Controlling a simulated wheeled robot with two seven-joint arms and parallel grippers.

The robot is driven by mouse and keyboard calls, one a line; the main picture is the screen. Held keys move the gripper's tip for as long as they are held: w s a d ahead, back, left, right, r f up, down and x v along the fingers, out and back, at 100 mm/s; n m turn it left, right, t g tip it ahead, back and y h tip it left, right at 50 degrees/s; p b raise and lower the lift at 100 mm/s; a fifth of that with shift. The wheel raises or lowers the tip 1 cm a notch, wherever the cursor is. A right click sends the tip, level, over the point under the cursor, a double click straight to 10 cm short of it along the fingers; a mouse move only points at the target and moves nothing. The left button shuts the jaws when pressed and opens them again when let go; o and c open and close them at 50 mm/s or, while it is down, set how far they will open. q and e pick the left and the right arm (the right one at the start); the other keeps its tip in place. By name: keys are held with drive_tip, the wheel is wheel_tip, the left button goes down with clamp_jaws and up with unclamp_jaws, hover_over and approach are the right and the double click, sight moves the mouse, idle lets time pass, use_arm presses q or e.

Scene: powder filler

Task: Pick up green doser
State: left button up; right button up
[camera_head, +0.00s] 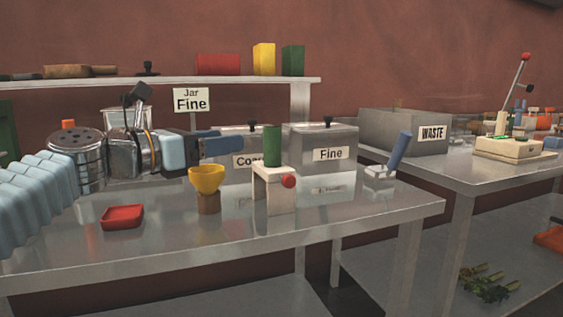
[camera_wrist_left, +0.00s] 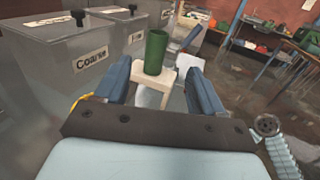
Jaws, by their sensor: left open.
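The green doser is an upright green cylinder (camera_head: 272,146) on a white stand (camera_head: 262,190) with a red knob (camera_head: 288,181), near the middle of the table in the head view. In the left wrist view the green cylinder (camera_wrist_left: 155,52) and the white stand's top (camera_wrist_left: 152,88) show ahead, between the lines of the two blue fingers. My left gripper (camera_head: 238,145) comes from the left with its fingers pointing at the cylinder. It is open and empty (camera_wrist_left: 160,82), and a gap seems to remain between it and the doser. My right gripper is not in view.
A yellow funnel (camera_head: 207,179) on a brown base and a red tray (camera_head: 122,217) stand on the metal table (camera_head: 340,215) in front. Grey bins labelled Coarse (camera_wrist_left: 70,52) and Fine (camera_head: 325,147) stand behind. A blue-handled tool (camera_head: 400,150) is at right. The front right tabletop is clear.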

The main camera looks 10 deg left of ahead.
sight(278, 134)
use_arm(q)
drive_tip(key=p+x, duration=0.1)
drive_tip(key=x, duration=0.7)
drive_tip(key=shift+w, duration=0.5)
drive_tip(key=shift+f+p+x, duration=0.2)
drive_tip(key=shift+p+x, duration=0.05)
drive_tip(key=shift+x, duration=1.15)
drive_tip(key=shift+f+p+x, duration=0.15)
drive_tip(key=shift+p+x, duration=0.1)
drive_tip(key=shift+x, duration=1.15)
clamp_jaws()
